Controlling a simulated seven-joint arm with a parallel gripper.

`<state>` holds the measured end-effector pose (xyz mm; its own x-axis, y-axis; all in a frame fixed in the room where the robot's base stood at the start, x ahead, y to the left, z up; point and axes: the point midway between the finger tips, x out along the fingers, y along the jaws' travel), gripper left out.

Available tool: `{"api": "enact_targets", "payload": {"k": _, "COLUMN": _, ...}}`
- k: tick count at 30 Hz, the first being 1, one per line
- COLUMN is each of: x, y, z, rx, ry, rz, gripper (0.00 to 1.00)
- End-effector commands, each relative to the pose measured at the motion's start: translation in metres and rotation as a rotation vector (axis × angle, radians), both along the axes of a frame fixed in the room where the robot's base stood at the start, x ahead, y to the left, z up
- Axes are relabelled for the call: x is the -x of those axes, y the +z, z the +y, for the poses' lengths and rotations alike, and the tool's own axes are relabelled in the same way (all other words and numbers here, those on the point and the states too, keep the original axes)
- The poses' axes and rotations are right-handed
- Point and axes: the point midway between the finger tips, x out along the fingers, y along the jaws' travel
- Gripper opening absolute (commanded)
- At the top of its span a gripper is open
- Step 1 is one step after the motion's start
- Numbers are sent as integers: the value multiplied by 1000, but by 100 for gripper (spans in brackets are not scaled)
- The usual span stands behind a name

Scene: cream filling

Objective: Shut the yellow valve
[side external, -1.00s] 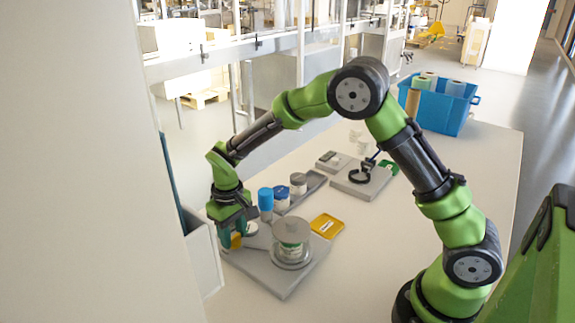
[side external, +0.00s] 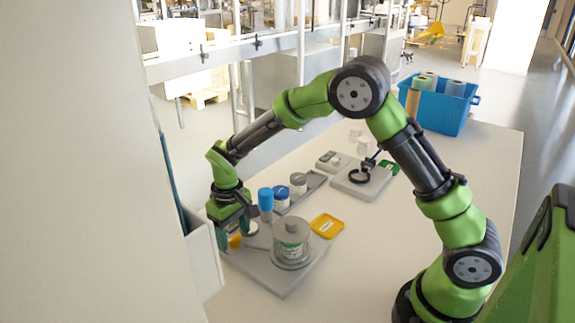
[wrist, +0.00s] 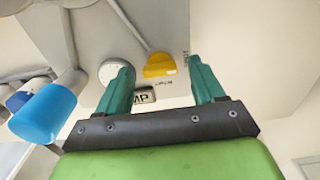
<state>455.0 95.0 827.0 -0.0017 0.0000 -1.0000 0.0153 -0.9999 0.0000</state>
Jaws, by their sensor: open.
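The yellow valve (wrist: 160,66) shows in the wrist view as a rounded yellow handle on a grey panel, ahead of and between my fingertips. In the side view the yellow valve (side external: 235,240) is partly hidden by my gripper. My gripper (wrist: 160,78) is open, with its two green fingers apart and nothing between them. In the side view my gripper (side external: 229,232) points down at the left end of the grey base plate (side external: 285,282). I cannot tell whether a finger touches the valve.
A clear cylinder with a grey lid (side external: 291,240) stands on the plate, right of my gripper. A blue-capped bottle (side external: 265,200) and other jars stand close behind. A round white dial (wrist: 117,73) is left of the valve. A yellow tray (side external: 327,225) lies farther right.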

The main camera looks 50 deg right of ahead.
Motion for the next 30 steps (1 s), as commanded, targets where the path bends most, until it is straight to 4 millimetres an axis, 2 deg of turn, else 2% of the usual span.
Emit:
{"api": "enact_targets", "payload": {"k": 5, "x": -1, "y": 26, "z": 0, "rx": -2, "ry": -1, "rz": -7, "gripper": 68}}
{"api": "enact_targets", "payload": {"k": 15, "x": -1, "y": 109, "z": 0, "rx": -1, "ry": 0, "rz": -7, "gripper": 68}}
{"api": "enact_targets", "payload": {"k": 21, "x": -1, "y": 147, "z": 0, "rx": 0, "ry": 0, "rz": -5, "gripper": 68}}
{"api": "enact_targets", "payload": {"k": 25, "x": -1, "y": 160, "z": 0, "rx": 0, "ry": 1, "rz": -3, "gripper": 68}}
{"api": "enact_targets", "payload": {"k": 30, "x": 0, "y": 167, "z": 0, "rx": 0, "ry": 1, "rz": -2, "gripper": 68}}
